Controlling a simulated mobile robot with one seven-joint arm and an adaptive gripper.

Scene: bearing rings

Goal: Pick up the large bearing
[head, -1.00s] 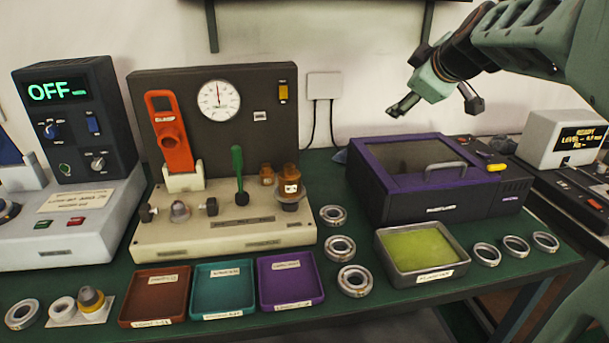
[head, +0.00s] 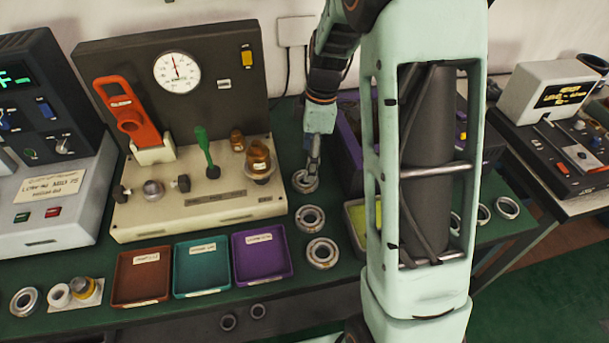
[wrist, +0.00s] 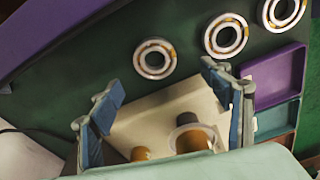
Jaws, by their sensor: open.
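Three silver bearings stand in a column on the green bench: a back one (head: 297,186), a middle one (head: 299,220) and a front one (head: 309,256). I cannot tell surely by size which is the large one. My gripper (head: 313,168) is over the back bearing in the head view and partly covers it. In the wrist view my gripper (wrist: 162,78) has its two fingers spread with nothing between them. There the back bearing (wrist: 139,61) lies just beyond the fingertips, with the middle bearing (wrist: 211,40) and front bearing (wrist: 268,14) farther right.
The cream test stand (head: 200,210) with its amber parts is close left of my gripper. The purple-trimmed box (head: 349,150) is close right, partly behind my arm. Brown (head: 120,292), teal (head: 180,284) and purple (head: 240,272) trays lie in front. More rings (head: 507,208) lie at right.

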